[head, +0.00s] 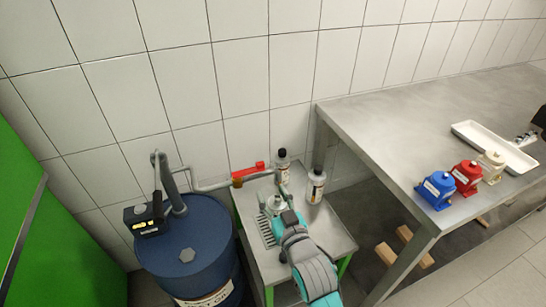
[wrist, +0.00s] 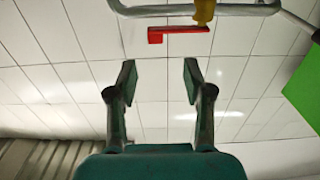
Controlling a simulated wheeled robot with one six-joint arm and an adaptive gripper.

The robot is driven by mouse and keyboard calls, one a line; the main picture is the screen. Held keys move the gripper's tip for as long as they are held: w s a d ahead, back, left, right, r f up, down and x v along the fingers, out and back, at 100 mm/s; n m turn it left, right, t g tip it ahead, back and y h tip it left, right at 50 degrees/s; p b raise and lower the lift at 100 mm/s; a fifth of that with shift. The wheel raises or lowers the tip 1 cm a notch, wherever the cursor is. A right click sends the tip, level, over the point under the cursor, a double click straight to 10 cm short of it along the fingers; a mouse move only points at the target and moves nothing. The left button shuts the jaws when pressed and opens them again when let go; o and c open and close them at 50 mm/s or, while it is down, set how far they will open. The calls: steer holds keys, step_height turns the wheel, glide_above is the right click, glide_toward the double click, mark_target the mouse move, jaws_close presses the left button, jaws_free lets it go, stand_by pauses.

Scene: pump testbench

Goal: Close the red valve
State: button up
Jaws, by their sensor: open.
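The red valve's handle (head: 249,171) is a flat red lever on a brass-coloured valve body (head: 237,182) in a grey pipe along the tiled wall. The lever lies roughly parallel to the pipe. In the wrist view the red handle (wrist: 176,33) is near the top, reaching left from the yellow-brass body (wrist: 204,10). My gripper (wrist: 159,77) is open and empty, its two fingers apart, with the handle beyond the fingertips and not touched. In the head view my arm reaches over the small table, and its fingers are hard to make out.
A blue drum (head: 190,240) with a black device (head: 148,222) stands left of the small metal table (head: 325,237). Bottles (head: 316,185) stand on this table near my arm. A large workbench (head: 385,115) at right holds blue, red and cream pumps and a white tray (head: 490,142).

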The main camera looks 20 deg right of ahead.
mark_target(261, 166)
steer(key=w, duration=0.8)
steer(key=w+r, duration=0.1)
steer(key=w, duration=0.3)
steer(key=shift+d, duration=0.35)
jaws_close()
